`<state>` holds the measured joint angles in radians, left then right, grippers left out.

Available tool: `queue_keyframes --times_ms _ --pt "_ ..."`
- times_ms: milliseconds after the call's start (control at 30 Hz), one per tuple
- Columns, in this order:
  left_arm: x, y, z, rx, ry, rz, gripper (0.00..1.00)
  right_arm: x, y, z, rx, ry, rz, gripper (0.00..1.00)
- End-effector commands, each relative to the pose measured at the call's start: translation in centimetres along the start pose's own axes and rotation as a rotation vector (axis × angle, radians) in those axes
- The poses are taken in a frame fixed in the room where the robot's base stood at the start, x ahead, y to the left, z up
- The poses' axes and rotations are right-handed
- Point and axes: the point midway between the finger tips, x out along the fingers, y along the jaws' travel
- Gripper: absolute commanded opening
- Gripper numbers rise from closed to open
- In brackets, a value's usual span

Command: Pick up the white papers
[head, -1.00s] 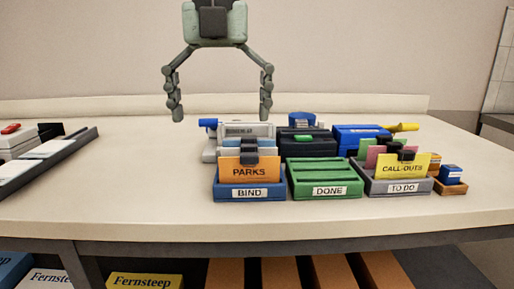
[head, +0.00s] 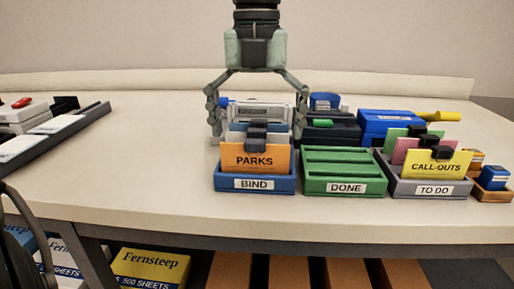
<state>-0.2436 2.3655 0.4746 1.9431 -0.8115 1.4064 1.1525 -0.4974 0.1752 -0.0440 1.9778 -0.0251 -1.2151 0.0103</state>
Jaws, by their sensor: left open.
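The blue BIND tray (head: 222,184) stands on the desk and holds an orange PARKS card (head: 254,158) with a black clip. A pale sheet edge (head: 235,133) shows behind the card; most of it is hidden. Flat white papers (head: 55,123) also lie in a dark tray at the far left. My left gripper (head: 256,135) points down, open and empty, above the rear of the BIND tray. Its fingers hang to the left and right of the tray's contents; whether they touch anything I cannot tell. My right gripper is not in view.
A green DONE tray (head: 345,185) and a grey TO DO tray (head: 398,187) with coloured cards stand to the right. Behind are a whitish device (head: 275,112) and a blue box (head: 388,122). The desk (head: 150,160) left of the BIND tray is clear.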

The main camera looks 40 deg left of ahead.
Motion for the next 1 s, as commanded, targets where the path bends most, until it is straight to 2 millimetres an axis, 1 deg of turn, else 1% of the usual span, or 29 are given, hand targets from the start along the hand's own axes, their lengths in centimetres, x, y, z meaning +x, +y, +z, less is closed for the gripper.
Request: queue_keyframes --times_ms 200,400,467,500,667,767,867,1000 --pt "0.1 0.0 0.0 -0.001 0.0 0.0 1.0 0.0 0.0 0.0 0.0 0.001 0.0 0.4" --pt "0.1 0.0 0.0 -0.001 0.0 0.0 0.75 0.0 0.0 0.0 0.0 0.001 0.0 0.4" --pt "0.1 0.0 0.0 -0.001 0.0 0.0 0.68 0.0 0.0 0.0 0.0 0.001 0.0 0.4" --pt "0.1 0.0 0.0 -0.001 0.0 0.0 0.66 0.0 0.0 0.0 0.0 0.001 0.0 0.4" --pt "0.1 0.0 0.0 -0.001 0.0 0.0 0.65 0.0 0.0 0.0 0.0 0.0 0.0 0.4" --pt "-0.4 0.0 0.1 -0.002 -0.001 0.0 0.65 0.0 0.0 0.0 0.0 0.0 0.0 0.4" --pt "-1.7 0.0 0.1 -0.003 -0.003 0.0 0.65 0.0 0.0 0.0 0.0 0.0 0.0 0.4" --pt "-4.6 -0.1 0.1 -0.003 -0.004 -0.001 0.65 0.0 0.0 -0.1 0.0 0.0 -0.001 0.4"
